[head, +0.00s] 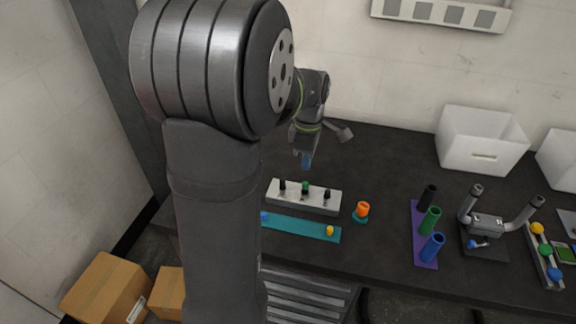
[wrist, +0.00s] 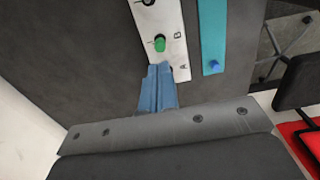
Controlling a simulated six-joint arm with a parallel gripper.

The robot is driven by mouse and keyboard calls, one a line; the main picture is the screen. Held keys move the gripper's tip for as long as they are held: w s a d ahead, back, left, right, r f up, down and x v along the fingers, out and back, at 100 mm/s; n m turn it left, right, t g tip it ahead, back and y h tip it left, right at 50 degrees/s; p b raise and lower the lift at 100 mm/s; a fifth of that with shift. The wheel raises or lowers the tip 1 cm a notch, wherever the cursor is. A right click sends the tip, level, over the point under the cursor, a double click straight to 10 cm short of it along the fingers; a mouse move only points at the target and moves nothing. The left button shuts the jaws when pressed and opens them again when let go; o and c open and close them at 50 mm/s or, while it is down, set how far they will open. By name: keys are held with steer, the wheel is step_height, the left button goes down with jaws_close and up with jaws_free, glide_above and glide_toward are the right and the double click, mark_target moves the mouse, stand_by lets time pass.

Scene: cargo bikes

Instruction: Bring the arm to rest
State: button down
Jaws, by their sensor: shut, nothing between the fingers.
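My gripper (head: 306,162) hangs above the back of the dark worktop, behind the grey switch block, with its blue fingertips pointing down. In the wrist view the blue fingers of my gripper (wrist: 157,88) are pressed together with nothing between them. The switch block (head: 325,203) carries black knobs and one green knob (head: 305,187). The green knob also shows in the wrist view (wrist: 159,43), on the block's pale face with the letters A and B. In the wrist view the fingers overlap the block's near end; I cannot tell the gap between them.
A teal strip (head: 300,229) with blue and yellow pegs lies in front of the block. An orange piece (head: 362,209), a purple rack (head: 418,252) with coloured tubes, a handlebar stand (head: 486,224) and a white bin (head: 480,141) stand to the right. Cardboard boxes (head: 108,289) are on the floor.

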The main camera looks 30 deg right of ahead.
mark_target(305, 183)
step_height(305, 183, down, 6)
steer(key=shift+r, duration=0.35)
steer(key=shift+n+g+h, duration=0.7)
steer(key=shift+g+h, duration=0.1)
steer(key=shift+h, duration=0.1)
steer(key=v, duration=0.5)
steer(key=shift+s+d+r, duration=0.15)
steer(key=shift+s+r, duration=0.15)
steer(key=shift+s, duration=0.1)
steer(key=shift+w+f+n+g+h, duration=0.2)
steer(key=shift+f+n+g+h, duration=0.1)
steer(key=shift+f+n+h, duration=0.5)
steer(key=shift+f+h, duration=0.3)
steer(key=shift+f, duration=1.7)
